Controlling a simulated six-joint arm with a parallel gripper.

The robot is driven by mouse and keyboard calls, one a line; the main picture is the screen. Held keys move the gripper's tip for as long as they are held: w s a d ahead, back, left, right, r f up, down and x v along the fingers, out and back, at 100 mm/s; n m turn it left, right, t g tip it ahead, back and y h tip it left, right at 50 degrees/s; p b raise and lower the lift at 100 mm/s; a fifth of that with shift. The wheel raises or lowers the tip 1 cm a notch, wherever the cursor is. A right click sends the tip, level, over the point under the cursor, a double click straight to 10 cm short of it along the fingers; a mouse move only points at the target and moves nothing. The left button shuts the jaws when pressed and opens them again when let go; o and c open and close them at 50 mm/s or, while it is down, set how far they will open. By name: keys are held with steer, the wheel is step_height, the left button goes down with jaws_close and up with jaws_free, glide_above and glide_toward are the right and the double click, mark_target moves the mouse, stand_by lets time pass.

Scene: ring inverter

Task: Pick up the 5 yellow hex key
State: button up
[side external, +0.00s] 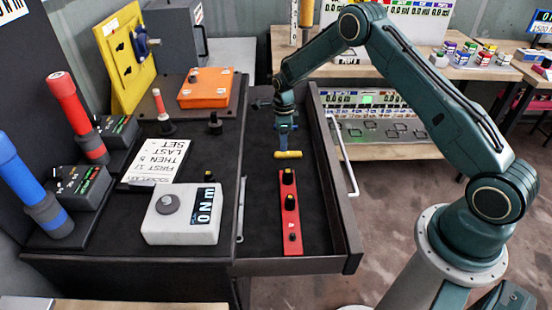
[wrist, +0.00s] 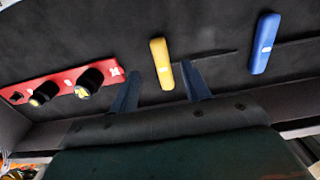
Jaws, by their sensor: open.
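The yellow hex key (side external: 288,154) shows as a yellow handle over the dark floor of the open drawer. In the wrist view its yellow handle (wrist: 161,63) carries a small white label, and a thin dark shaft seems to run off to the right. My gripper (side external: 287,138) points down just beyond the handle in the side view. In the wrist view its two blue fingers (wrist: 162,75) are apart, one on each side of the handle's near end, with gaps on both sides. I cannot tell the height of the fingertips above the drawer floor.
A blue-handled tool (wrist: 264,43) lies to the right of the yellow one in the wrist view. A red strip (side external: 291,240) with dark sockets lies nearer in the drawer. The drawer's right wall (side external: 335,180) bounds the space. A grey 0 Nm box (side external: 183,222) stands on the left bench.

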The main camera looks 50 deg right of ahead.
steer(key=shift+w+f, duration=0.1)
steer(key=shift+f, duration=2.5)
jaws_close()
steer(key=shift+r, duration=0.2)
step_height(320, 180, up, 20)
steer(key=shift+f, duration=0.15)
